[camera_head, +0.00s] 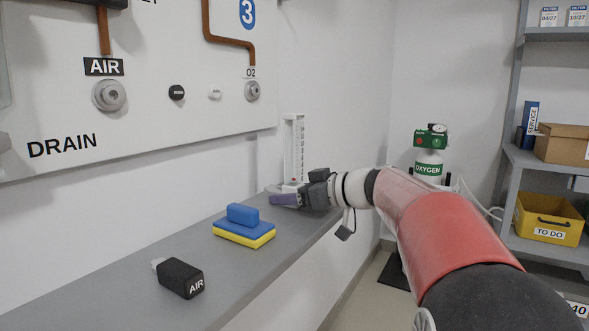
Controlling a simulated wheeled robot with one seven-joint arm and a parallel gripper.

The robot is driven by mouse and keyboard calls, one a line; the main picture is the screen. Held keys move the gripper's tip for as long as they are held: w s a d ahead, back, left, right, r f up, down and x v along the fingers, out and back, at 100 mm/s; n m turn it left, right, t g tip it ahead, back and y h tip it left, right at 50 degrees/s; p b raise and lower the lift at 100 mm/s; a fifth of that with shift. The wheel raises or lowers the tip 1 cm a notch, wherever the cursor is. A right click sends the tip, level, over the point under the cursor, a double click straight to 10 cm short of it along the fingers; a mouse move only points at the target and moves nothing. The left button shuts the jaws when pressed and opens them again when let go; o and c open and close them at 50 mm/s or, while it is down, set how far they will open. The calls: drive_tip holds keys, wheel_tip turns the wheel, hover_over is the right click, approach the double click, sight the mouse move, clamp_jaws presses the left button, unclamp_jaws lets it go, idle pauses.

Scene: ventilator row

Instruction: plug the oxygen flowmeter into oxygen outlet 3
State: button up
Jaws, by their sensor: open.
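The oxygen flowmeter (294,145), a tall clear tube with a scale and a white base, stands upright at the far end of the grey bench. My gripper (297,195) is open at the flowmeter's lower end and partly hides its base. I cannot tell whether the fingers touch it. The oxygen outlet (252,91), a round metal socket labelled O2, is on the white wall panel under the blue number 3 sign. It is up and left of my gripper, and nothing is plugged into it.
The bench (120,285) carries a black AIR plug (180,278) and a blue block on a blue-and-yellow sponge (243,227). The panel has an AIR outlet (109,95). An oxygen cylinder (428,165) and shelves (510,165) stand behind, right.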

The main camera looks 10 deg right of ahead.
drive_tip(key=shift+b, duration=0.6)
drive_tip(key=c, duration=1.2)
drive_tip(key=shift+r, duration=0.1)
clamp_jaws()
drive_tip(key=shift+r, duration=0.1)
drive_tip(key=shift+r+p, duration=0.3)
drive_tip(key=shift+r, duration=0.45)
